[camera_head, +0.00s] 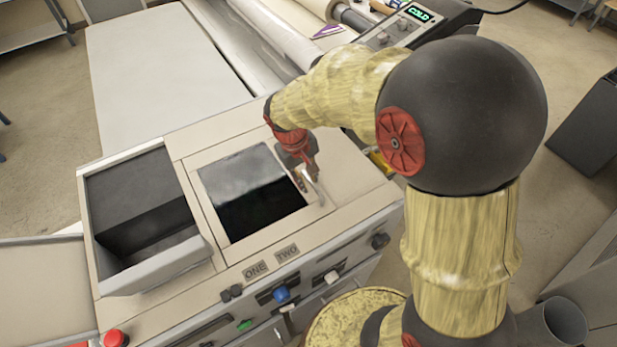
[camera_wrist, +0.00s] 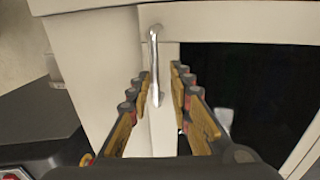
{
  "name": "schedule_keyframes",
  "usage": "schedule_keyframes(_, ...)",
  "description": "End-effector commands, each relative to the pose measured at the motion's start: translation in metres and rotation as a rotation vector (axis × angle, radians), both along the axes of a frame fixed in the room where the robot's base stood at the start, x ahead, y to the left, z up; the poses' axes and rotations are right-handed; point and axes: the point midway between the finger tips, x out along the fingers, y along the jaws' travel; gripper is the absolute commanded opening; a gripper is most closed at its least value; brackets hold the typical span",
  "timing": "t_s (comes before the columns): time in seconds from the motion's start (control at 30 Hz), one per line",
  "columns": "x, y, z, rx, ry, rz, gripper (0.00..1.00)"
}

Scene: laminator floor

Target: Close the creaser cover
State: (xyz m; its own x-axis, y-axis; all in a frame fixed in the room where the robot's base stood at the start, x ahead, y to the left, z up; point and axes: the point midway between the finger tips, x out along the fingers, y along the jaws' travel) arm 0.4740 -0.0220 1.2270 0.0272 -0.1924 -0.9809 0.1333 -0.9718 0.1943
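A beige machine top (camera_head: 345,170) has two bays side by side. The right one is a light frame (camera_head: 220,222) around a dark, glossy panel or opening (camera_head: 255,190); I cannot tell which, nor whether this is the creaser cover. A slim metal handle (camera_head: 319,192) is at its right edge. My gripper (camera_head: 308,178) is over that edge, beside the handle. In the wrist view, my gripper (camera_wrist: 164,78) is open, fingers apart, with the bent metal handle (camera_wrist: 154,60) between them. No clear contact shows. The dark area (camera_wrist: 240,85) lies right of the handle there.
The left bay (camera_head: 145,215) is a deep, open grey recess with a raised front lip. Labels ONE and TWO (camera_head: 287,253) and several controls line the front. A red button (camera_head: 113,338) is at lower left. Rollers (camera_head: 270,35) and a display reading COLD (camera_head: 420,14) are behind.

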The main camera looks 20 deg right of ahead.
Motion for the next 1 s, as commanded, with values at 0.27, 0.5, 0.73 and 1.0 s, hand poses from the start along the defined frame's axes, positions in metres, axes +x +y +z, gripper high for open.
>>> schedule_keyframes(0.27,0.000,-0.001,0.000,-0.001,0.001,0.000,0.27)
schedule_keyframes(0.5,0.001,0.001,0.011,-0.002,-0.003,0.001,0.27)
schedule_keyframes(0.73,0.000,0.010,0.054,-0.001,-0.005,0.001,0.27)
schedule_keyframes(1.0,-0.002,0.020,0.101,-0.002,-0.003,0.002,0.27)
